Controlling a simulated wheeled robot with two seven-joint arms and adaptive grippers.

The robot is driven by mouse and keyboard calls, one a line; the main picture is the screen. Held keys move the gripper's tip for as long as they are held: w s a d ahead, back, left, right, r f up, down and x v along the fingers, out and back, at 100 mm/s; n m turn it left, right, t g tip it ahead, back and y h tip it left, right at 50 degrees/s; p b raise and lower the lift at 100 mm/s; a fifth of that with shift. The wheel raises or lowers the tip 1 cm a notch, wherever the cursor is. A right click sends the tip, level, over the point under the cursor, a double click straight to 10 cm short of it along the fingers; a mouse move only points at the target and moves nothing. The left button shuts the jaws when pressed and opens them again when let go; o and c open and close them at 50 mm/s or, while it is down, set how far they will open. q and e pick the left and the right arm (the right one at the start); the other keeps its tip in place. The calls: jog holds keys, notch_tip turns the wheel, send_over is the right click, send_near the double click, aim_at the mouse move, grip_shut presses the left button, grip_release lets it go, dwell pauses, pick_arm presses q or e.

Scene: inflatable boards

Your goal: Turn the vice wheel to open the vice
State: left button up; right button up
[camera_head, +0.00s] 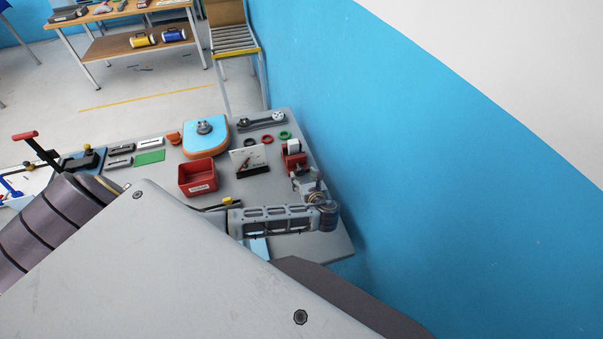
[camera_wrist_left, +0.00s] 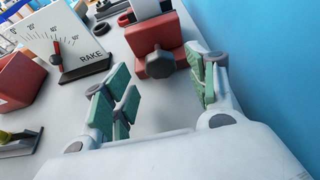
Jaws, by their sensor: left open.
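The red vice (camera_head: 291,162) stands near the right edge of the grey table. It also shows at the top of the left wrist view (camera_wrist_left: 152,36), with a white piece (camera_wrist_left: 146,8) at its jaws. Its wheel, a dark round knob (camera_wrist_left: 160,64), sticks out from its near face. My left gripper (camera_head: 305,183) is open in front of the vice. In the left wrist view its green-padded fingers (camera_wrist_left: 164,82) stand either side of the knob's line, with nothing gripped. My right gripper is not in view.
A sign with a dial and the word RAKE (camera_wrist_left: 66,40) stands left of the vice. A red bin (camera_head: 197,177) is further left. Black and green rings (camera_head: 284,135) lie behind the vice. The blue wall (camera_head: 400,150) is close on the right.

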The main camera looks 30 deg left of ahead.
aim_at(300, 173)
pick_arm(q)
jog(key=shift+x, duration=1.75)
jog(key=c, duration=1)
jog(key=shift+s+a+n, duration=0.1)
jog(key=shift+n, duration=0.2)
jog(key=n, duration=0.1)
jog(key=n+t+h, duration=0.1)
jog(key=shift+s+a+f+n+t, duration=0.1)
jog(key=shift+f+n+t, duration=0.05)
jog(key=shift+n+t, duration=0.15)
jog(key=shift+s+n+t+h+b, duration=0.15)
jog(key=shift+n+t+h+b, duration=0.45)
jog(key=shift+n, duration=0.5)
